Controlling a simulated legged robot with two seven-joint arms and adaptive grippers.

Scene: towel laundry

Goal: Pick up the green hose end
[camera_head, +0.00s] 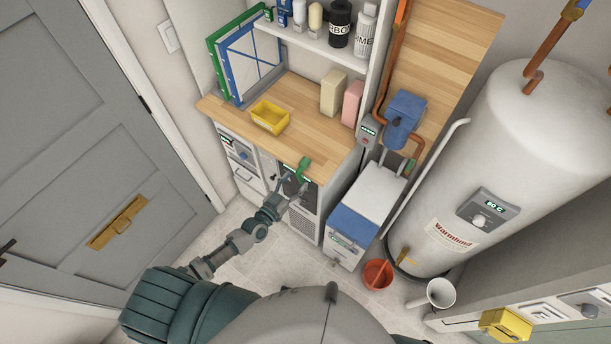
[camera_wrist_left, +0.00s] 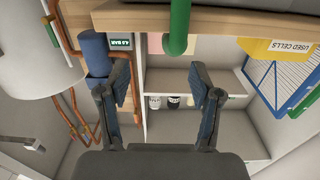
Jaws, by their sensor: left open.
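The green hose end (camera_head: 304,165) hangs over the front edge of the wooden counter (camera_head: 302,107). In the left wrist view the hose end (camera_wrist_left: 179,30) shows as a thick green tube against the counter edge, beyond my fingertips and a little right of the middle between them. My left gripper (camera_head: 295,183) is just in front of and below it. In the left wrist view the left gripper (camera_wrist_left: 160,82) has its two fingers spread apart with nothing between them. My right gripper is not in view.
A yellow bin (camera_head: 270,117) stands on the counter left of the hose end. Pale yellow (camera_head: 333,92) and pink (camera_head: 352,103) blocks stand behind. A white and blue unit (camera_head: 367,208), a red bucket (camera_head: 378,274) and a tank (camera_head: 530,140) are to the right. Floor left is clear.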

